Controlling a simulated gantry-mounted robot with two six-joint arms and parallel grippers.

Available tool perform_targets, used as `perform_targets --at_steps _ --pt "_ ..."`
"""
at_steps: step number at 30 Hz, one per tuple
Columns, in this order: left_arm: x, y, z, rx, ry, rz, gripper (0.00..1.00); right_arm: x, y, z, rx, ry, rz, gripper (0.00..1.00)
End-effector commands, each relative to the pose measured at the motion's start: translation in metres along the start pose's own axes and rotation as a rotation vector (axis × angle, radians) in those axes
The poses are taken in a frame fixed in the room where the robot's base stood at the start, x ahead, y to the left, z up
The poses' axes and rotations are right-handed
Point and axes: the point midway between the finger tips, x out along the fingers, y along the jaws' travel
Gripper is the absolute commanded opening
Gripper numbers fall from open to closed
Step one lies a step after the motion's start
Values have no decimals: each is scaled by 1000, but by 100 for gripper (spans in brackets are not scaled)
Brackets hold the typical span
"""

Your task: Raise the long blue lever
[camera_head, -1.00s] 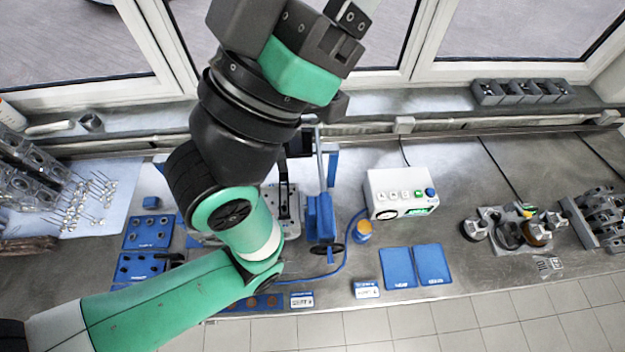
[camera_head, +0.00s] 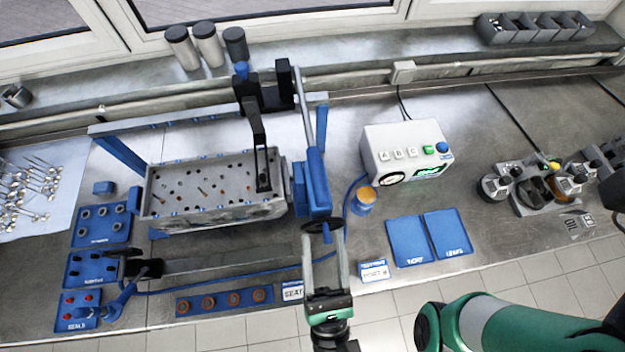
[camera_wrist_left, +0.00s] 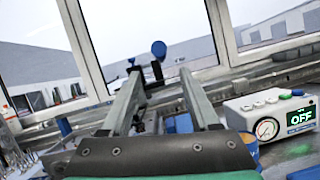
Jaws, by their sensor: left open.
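A long upright blue bar (camera_head: 317,180) with a grey rod above it stands at the right end of the engine head stand. A black lever arm with a blue knob (camera_head: 241,69) rises behind the grey cylinder head (camera_head: 215,190). I cannot tell for sure which is the long blue lever. My left gripper (camera_head: 325,236) is open and empty, its fingers pointing away at the lower end of the blue bar, near a black handwheel (camera_head: 321,225). In the left wrist view, a blue round knob (camera_wrist_left: 158,48) shows beyond the open fingers.
A white gauge box (camera_head: 405,150) and two blue trays (camera_head: 407,242) stand to the right. Blue part trays (camera_head: 101,225) lie at the left. A blue cable runs along the bench front. Grey canisters (camera_head: 208,43) stand on the sill behind.

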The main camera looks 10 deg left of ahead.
Motion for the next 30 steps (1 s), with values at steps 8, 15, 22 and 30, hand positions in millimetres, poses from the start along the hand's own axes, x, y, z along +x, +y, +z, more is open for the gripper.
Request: perform_targets --at_steps 8,15,22,30 --pt "46 2 4 2 -1 7 62 12 0 -11 0 0 0 0" --pt "97 2 4 2 -3 6 62 20 0 -19 0 0 0 0" --pt "116 1 2 1 -4 2 62 22 0 -20 0 0 0 0" --pt "116 0 2 1 -4 1 53 22 0 -20 0 0 0 0"
